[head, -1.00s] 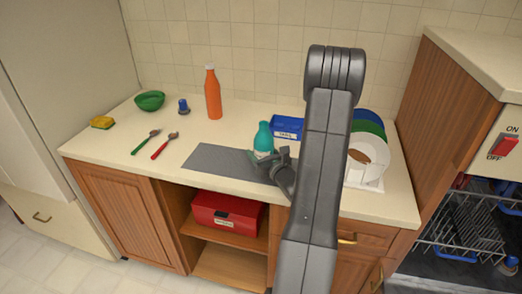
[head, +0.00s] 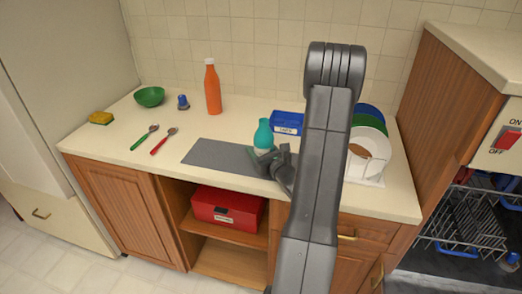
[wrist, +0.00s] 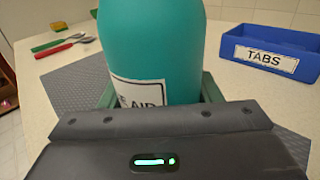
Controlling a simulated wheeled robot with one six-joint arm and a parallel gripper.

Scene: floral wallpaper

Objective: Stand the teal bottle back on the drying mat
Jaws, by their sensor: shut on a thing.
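The teal bottle (head: 263,134) is upright, with a white label low on its side. It also fills the middle of the wrist view (wrist: 150,50). My gripper (head: 266,158) is shut on its lower part, with green finger pads at either side of it in the wrist view (wrist: 157,92). The grey drying mat (head: 215,156) lies flat along the counter's front. The bottle is over the mat's right part, and mat shows on both sides in the wrist view. The bottle's base is hidden by my gripper, so I cannot tell whether it touches the mat.
A blue TABS box (head: 288,123) stands just right of and behind the bottle. A rack with plates (head: 370,150) is farther right, beyond my arm. An orange bottle (head: 213,88) stands behind the mat. Two spoons (head: 160,142) lie left. The mat's left part is bare.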

